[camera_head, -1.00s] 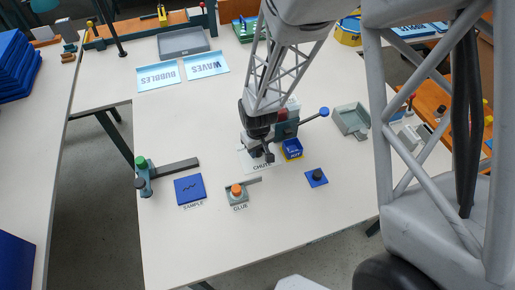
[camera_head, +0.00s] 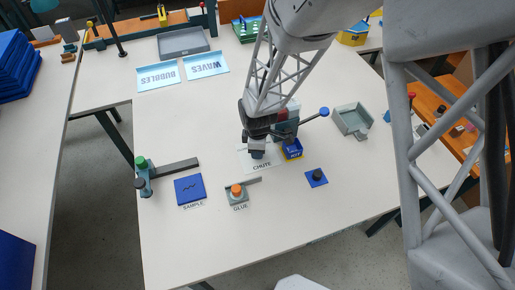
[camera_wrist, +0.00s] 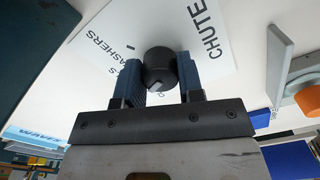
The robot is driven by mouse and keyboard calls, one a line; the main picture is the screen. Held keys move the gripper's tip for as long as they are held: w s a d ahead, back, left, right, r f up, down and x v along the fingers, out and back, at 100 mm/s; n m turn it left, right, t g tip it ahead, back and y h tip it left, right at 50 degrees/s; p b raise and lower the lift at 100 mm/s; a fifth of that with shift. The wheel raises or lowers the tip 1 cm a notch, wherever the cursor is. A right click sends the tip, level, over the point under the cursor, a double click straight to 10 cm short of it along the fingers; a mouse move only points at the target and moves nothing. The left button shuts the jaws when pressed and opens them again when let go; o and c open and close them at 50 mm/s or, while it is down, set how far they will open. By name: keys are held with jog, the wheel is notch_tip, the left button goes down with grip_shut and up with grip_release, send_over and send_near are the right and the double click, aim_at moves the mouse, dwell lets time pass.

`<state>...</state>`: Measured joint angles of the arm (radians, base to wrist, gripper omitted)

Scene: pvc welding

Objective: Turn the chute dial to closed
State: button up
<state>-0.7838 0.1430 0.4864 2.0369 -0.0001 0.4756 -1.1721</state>
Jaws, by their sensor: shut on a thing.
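The chute dial is a round black knob (camera_wrist: 160,70) with a light line on its face, seen in the wrist view. It stands on a white plate (camera_wrist: 105,50) printed "CHUTE" and with another partly hidden word ending in "ASHERS". My gripper (camera_wrist: 160,78) points down at the dial, with its two blue-padded fingers on either side, shut on it. In the head view my gripper (camera_head: 257,152) is over the chute plate (camera_head: 270,165), and the dial is mostly hidden by the fingers. I cannot tell which printed setting the line points to.
A blue bin (camera_head: 292,150) and a machine with a blue-knobbed lever (camera_head: 324,112) stand close by on the right. An orange-knobbed glue fixture (camera_head: 237,191), a blue sample plate (camera_head: 189,189) and a black-knobbed blue block (camera_head: 317,176) sit in front. The front of the table is clear.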

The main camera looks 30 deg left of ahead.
jog(key=n, duration=0.3)
jog(key=shift+n, duration=2.3)
jog(key=o, duration=0.9)
jog(key=shift+r, duration=0.1)
jog(key=shift+r, duration=3.85)
